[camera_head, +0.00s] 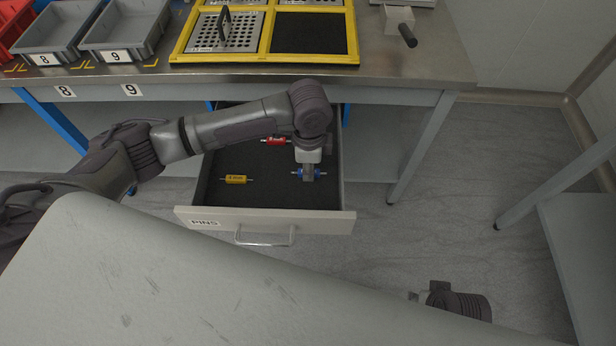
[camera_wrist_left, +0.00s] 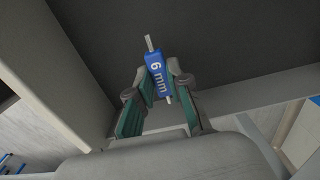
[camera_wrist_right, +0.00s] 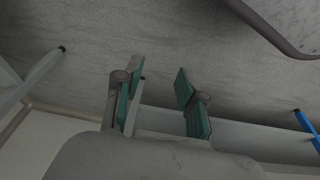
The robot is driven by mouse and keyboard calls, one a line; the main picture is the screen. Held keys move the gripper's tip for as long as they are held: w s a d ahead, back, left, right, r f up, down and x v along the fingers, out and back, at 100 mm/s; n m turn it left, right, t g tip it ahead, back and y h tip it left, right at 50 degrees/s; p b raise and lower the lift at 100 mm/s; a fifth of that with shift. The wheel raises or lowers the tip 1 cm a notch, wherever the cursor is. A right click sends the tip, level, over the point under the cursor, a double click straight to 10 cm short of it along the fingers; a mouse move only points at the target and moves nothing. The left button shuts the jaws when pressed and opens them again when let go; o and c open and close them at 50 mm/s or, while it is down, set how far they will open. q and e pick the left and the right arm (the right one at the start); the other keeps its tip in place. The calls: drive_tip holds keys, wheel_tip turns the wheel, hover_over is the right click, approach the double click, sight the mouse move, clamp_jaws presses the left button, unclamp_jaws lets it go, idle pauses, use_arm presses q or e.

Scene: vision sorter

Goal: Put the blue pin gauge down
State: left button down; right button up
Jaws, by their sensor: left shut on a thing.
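My left gripper (camera_head: 308,176) is shut on the blue pin gauge (camera_head: 300,172), over the dark floor of the open drawer (camera_head: 199,187) labelled PINS. In the left wrist view the gauge (camera_wrist_left: 157,72) reads "6 mm" and sits between the green finger pads, its metal pin ends sticking out. I cannot tell whether it touches the drawer floor. A yellow pin gauge (camera_head: 236,179) lies at the drawer's left, and a red one (camera_head: 275,141) lies at the back, partly near my arm. My right gripper (camera_wrist_right: 158,85) is open and empty, away from the drawer over the floor.
The steel bench (camera_head: 400,62) stands above the drawer, with grey bins (camera_head: 124,31) marked 8 and 9 and a yellow-framed tray (camera_head: 265,59) on it. A grey surface (camera_head: 170,285) fills the foreground. Drawer floor in front of the gauges is clear.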

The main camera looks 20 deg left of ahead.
sight(308, 184)
use_arm(q)
wheel_tip(308, 184, down, 4)
drive_tip(key=shift+r+b, duration=0.25)
drive_tip(key=shift+b, duration=0.3)
drive_tip(key=shift+f, duration=0.2)
use_arm(e)
drive_tip(key=v, duration=0.4)
drive_tip(key=shift+w+r, duration=0.3)
drive_tip(key=shift+r, duration=0.1)
use_arm(q)
drive_tip(key=c, duration=1.5)
unclamp_jaws()
drive_tip(key=o, duration=0.4)
use_arm(e)
drive_tip(key=shift+f, duration=0.15)
